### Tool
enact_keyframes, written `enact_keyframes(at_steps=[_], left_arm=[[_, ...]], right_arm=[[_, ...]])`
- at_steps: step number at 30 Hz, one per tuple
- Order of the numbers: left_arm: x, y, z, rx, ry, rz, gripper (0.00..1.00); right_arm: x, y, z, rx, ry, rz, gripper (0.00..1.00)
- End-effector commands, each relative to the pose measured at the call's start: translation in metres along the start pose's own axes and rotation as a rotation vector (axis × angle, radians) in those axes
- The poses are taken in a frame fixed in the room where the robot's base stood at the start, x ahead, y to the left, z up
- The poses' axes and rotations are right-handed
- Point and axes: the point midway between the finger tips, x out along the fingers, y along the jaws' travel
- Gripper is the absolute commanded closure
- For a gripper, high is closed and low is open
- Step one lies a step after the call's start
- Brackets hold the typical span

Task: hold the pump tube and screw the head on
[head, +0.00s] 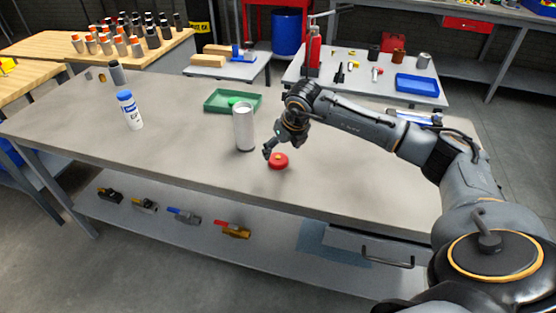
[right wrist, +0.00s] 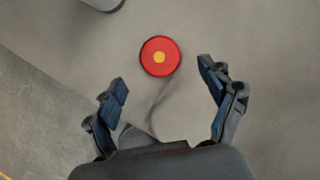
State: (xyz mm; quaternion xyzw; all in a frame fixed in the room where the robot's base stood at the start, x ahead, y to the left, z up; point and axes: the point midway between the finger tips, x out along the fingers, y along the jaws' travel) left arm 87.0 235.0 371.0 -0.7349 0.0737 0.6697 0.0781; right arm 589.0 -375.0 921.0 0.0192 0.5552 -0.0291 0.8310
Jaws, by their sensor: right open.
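The pump head is a red round piece with a yellow centre (head: 278,160) lying on the grey table. It also shows in the right wrist view (right wrist: 160,57), just beyond and between the fingertips. The pump tube, a silver-white cylinder (head: 244,127), stands upright on the table to the left of the head. A grey edge at the top left of the right wrist view may be its base. My right gripper (head: 273,149) is open and empty, close above the red head and not touching it in the right wrist view (right wrist: 163,80). My left gripper is not in view.
A white bottle with a blue cap (head: 130,111) and a grey cylinder (head: 117,73) stand at the table's left. A green tray (head: 233,101) with a green item lies behind the tube. The table (head: 180,150) is clear at front left.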

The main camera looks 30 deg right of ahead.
Motion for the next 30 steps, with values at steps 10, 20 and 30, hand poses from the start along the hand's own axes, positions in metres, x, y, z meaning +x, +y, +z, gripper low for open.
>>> enact_keyframes(at_steps=[10, 20, 30], left_arm=[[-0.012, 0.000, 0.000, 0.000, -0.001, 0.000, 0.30], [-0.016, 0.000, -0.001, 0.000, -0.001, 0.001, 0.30], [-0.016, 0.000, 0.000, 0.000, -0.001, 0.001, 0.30]], right_arm=[[0.020, 0.001, 0.001, 0.002, 0.004, 0.001, 0.18], [0.052, 0.000, 0.001, 0.000, 0.000, 0.001, 0.18], [0.052, 0.000, 0.001, 0.000, 0.000, 0.001, 0.32]])
